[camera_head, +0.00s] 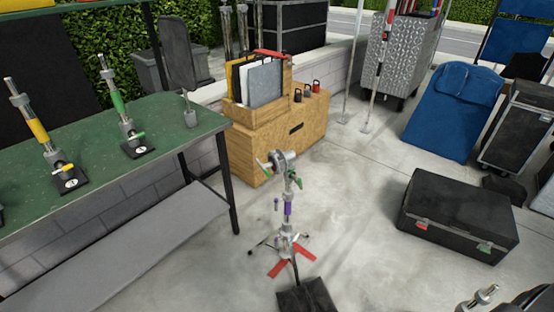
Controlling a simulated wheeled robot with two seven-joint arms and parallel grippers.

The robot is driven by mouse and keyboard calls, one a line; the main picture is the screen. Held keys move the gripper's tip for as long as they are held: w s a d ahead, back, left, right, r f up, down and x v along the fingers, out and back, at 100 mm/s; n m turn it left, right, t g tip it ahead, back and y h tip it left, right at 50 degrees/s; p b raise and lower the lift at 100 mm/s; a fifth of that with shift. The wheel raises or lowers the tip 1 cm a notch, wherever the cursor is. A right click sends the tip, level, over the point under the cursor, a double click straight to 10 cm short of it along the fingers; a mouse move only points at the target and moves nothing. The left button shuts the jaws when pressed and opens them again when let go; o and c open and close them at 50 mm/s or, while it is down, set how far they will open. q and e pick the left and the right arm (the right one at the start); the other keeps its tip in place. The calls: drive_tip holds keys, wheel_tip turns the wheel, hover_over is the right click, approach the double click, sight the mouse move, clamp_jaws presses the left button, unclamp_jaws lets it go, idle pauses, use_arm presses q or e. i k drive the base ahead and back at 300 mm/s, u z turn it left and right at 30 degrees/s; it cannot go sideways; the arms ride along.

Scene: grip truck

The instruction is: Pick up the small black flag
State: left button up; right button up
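The dark one is mostly hidden behind the grey one. A dark rounded paddle-like panel (178,55) stands upright at the back right of the green table (95,180), above a small grey holder (190,118). I cannot tell which of these dark panels is the small black flag. Neither of my grippers is in view.
A metal stand (287,210) with red feet stands mid-floor, a black bag (307,296) at its base. A black case (458,215) lies at right. Small weights (307,90) sit on the wooden cabinet (290,140). Metal-rod fittings (115,98) stand on the table. Floor between stand and case is clear.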

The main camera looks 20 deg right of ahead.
sight(175, 40)
drive_tip(key=z, duration=0.55)
drive_tip(key=k, duration=1.35)
drive_tip(key=i, duration=0.55)
drive_tip(key=u, duration=0.95)
drive_tip(key=i, duration=1.55)
drive_tip(key=z, duration=1.1)
drive_tip(key=i, duration=0.65)
drive_tip(key=z, duration=0.75)
